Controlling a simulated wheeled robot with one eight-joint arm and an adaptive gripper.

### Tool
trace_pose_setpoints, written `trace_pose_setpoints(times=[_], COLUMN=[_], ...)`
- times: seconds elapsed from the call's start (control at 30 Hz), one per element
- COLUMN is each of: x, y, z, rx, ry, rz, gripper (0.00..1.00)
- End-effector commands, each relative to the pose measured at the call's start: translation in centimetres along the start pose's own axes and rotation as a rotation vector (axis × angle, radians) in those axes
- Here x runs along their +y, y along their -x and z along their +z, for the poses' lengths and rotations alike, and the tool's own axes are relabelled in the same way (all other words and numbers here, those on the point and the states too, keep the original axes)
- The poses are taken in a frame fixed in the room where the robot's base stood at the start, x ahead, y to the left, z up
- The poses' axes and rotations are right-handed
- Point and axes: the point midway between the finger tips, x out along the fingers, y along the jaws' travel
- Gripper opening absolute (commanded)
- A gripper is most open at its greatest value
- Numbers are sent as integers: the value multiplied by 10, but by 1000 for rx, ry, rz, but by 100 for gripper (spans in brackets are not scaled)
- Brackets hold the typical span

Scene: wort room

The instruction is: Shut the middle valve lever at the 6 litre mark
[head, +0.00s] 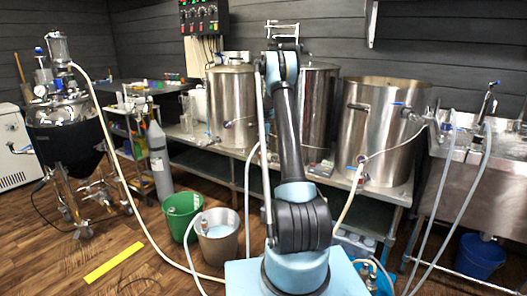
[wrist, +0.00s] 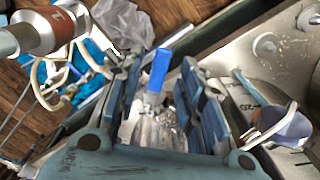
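In the wrist view my gripper (wrist: 165,85) is open, with one finger on each side of a blue valve lever (wrist: 158,68). The lever points up in the picture, and I cannot tell whether the fingers touch it. Shiny metal lies below it between the fingers. In the head view my arm stands in front of the middle kettle (head: 320,105) and hides its valve and my gripper. A grey bucket (head: 218,243) on the floor holds pale liquid, with a hose close by. Its litre marks are too small to read.
A left kettle (head: 230,100) and a right kettle (head: 380,130) flank the middle one on a steel bench. A green bucket (head: 182,215) stands beside the grey one. A blue bucket (head: 480,256) is at right. Hoses cross the floor near my base.

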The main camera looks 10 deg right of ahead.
Motion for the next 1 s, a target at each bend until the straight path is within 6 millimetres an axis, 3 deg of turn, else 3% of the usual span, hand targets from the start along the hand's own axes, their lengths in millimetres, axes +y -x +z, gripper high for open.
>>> trace_pose_setpoints(times=[0.53, 0.7, 1.0], x=[-1, -1, -1], y=[94, 107, 110], z=[0, 0, 0], rx=[0, 0, 0], ry=[0, 0, 0], rz=[0, 1, 1], gripper=[35, 35, 35])
